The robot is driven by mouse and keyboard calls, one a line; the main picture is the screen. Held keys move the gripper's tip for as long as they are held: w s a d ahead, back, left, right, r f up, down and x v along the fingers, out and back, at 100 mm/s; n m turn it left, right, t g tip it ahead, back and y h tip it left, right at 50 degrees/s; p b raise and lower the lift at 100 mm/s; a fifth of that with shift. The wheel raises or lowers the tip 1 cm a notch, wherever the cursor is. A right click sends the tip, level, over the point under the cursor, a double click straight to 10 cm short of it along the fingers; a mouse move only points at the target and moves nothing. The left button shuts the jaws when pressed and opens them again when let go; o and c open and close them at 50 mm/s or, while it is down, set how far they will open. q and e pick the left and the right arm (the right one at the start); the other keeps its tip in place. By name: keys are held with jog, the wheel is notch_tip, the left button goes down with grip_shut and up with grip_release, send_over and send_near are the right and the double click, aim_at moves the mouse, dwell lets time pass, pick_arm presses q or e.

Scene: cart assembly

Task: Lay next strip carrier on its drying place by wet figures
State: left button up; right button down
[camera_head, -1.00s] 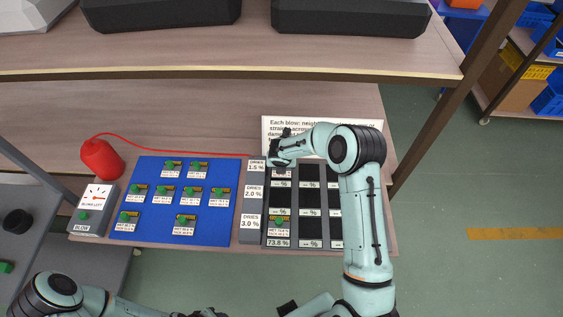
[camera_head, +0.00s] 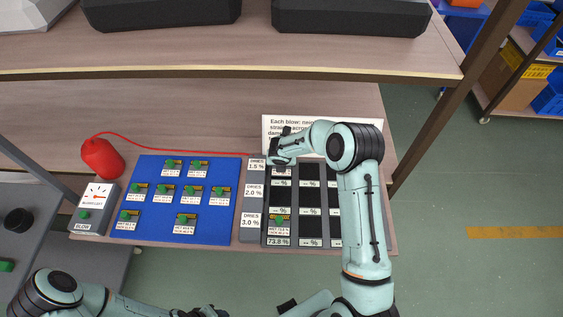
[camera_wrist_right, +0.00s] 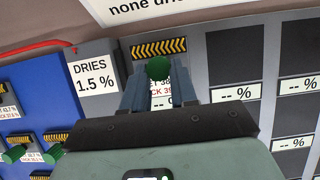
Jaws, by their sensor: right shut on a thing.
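My right gripper (camera_head: 281,160) is shut on a strip carrier by its green knob (camera_wrist_right: 158,68). The carrier has a striped band (camera_wrist_right: 158,48) and a partly hidden white label. It is over or in the top-left cell of the grey drying rack (camera_head: 296,205), beside the "DRIES 1.5 %" sign (camera_wrist_right: 93,76); I cannot tell if it touches the bottom. Another carrier (camera_head: 279,224) lies in the bottom-left cell, above a 73.8 % reading. Several carriers lie on the blue mat (camera_head: 151,229). My left arm shows at the bottom edge; its jaws are unclear.
A red blower bulb (camera_head: 101,158) with a red hose lies at the left. A grey gauge box (camera_head: 94,208) stands below it. A white text sign (camera_head: 350,128) is behind the rack, partly covered by my right arm. Visible cells in the rack's middle column are empty.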

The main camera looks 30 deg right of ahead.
jog(key=shift+f, duration=0.15)
jog(key=shift+f, duration=0.55)
jog(key=c, duration=0.8)
grip_release()
jog(key=v, duration=1.3)
